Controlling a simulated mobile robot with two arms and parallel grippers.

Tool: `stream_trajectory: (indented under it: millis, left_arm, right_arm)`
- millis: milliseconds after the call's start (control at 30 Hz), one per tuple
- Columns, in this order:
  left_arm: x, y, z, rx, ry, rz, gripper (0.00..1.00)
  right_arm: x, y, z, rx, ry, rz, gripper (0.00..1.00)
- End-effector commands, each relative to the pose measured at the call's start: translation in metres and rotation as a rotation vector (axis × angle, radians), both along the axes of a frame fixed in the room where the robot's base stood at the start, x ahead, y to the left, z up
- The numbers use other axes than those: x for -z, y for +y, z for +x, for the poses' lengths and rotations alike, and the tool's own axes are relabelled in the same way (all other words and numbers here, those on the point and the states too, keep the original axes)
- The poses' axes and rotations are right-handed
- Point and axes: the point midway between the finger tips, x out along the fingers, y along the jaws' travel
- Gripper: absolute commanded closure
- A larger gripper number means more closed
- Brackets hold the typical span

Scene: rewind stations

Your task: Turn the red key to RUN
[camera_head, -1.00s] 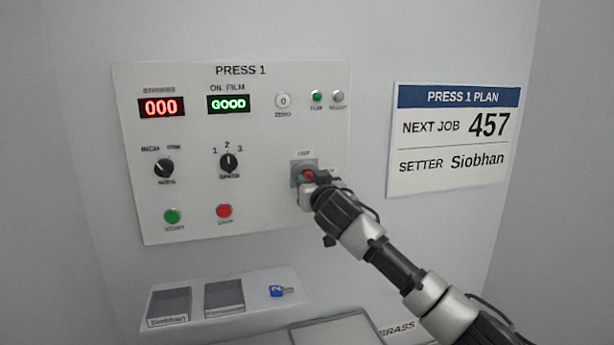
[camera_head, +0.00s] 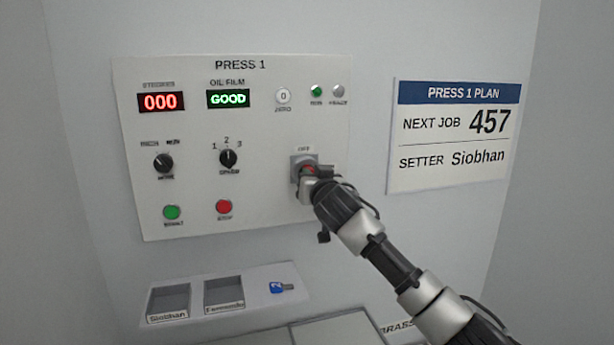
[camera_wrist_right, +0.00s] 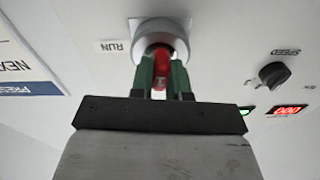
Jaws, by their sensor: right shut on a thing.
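The red key (camera_head: 309,169) sits in the round switch on a grey plate (camera_head: 297,163) at the lower right of the PRESS 1 panel. My right gripper (camera_head: 306,176) is at the switch and covers most of it in the head view. In the right wrist view the green fingers of my right gripper (camera_wrist_right: 161,75) are shut on the red key (camera_wrist_right: 159,66), in front of the silver lock ring (camera_wrist_right: 160,32). The RUN label (camera_wrist_right: 112,47) shows beside the ring, apart from it. The key's exact angle is hard to tell. My left gripper is not in view.
The panel (camera_head: 270,120) also has a STOP button (camera_head: 224,206), a green button (camera_head: 171,212) and two knobs. Below is a shelf with labelled trays (camera_head: 222,292) and a blue key (camera_head: 278,288). The plan sign (camera_head: 450,140) hangs to the right.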

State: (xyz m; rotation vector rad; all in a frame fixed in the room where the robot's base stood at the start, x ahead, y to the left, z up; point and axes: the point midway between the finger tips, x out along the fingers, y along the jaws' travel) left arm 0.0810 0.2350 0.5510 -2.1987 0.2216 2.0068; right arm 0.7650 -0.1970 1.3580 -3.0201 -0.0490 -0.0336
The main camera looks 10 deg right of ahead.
Motion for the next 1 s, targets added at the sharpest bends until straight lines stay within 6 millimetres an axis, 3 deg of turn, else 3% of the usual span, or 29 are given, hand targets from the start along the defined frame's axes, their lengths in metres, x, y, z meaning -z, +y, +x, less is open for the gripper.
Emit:
stream_trajectory:
  millis: [533, 1000]
  left_arm:
    - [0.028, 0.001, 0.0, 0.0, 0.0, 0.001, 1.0]
    - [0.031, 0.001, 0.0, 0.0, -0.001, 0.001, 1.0]
  right_arm:
    - [0.003, 0.002, 0.0, -0.003, 0.017, 0.419, 1.0]
    - [0.003, 0.003, 0.0, -0.002, 0.021, 0.512, 1.0]
